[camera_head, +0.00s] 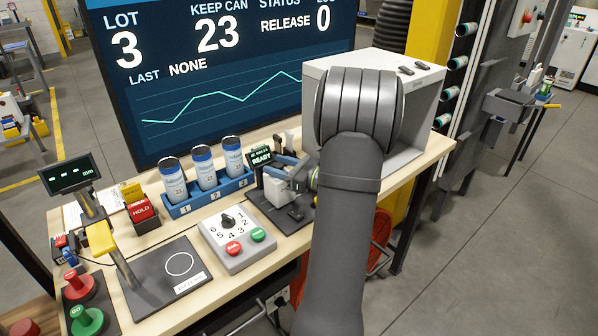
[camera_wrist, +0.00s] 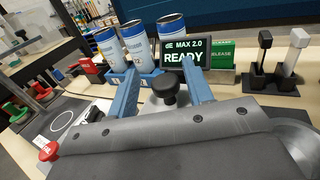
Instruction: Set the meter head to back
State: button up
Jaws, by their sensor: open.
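The meter's small screen (camera_wrist: 187,56) reads "dE MAX 2.0 READY" in the wrist view; it also shows in the head view (camera_head: 261,156). A black knob on a pale round base (camera_wrist: 168,92) stands in front of the screen, and I take it to be part of the meter head. My gripper (camera_wrist: 157,72) is open, with one blue finger on each side of the knob. I cannot tell whether the fingers touch it. In the head view my gripper (camera_head: 273,168) is beside a white block (camera_head: 279,192), and my arm hides part of this area.
A blue rack (camera_head: 210,199) with three cans stands left of the meter. A numbered dial box (camera_head: 237,238) and a grey plate with a white circle (camera_head: 165,285) are in front. A grey box (camera_head: 425,100) stands at the right. Two small upright handles (camera_wrist: 277,82) are right of the screen.

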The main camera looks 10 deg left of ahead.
jog(key=v, duration=1.7)
jog(key=shift+a, duration=0.15)
jog(key=x, duration=1.7)
jog(key=shift+w+a, duration=0.1)
jog(key=shift+w, duration=0.15)
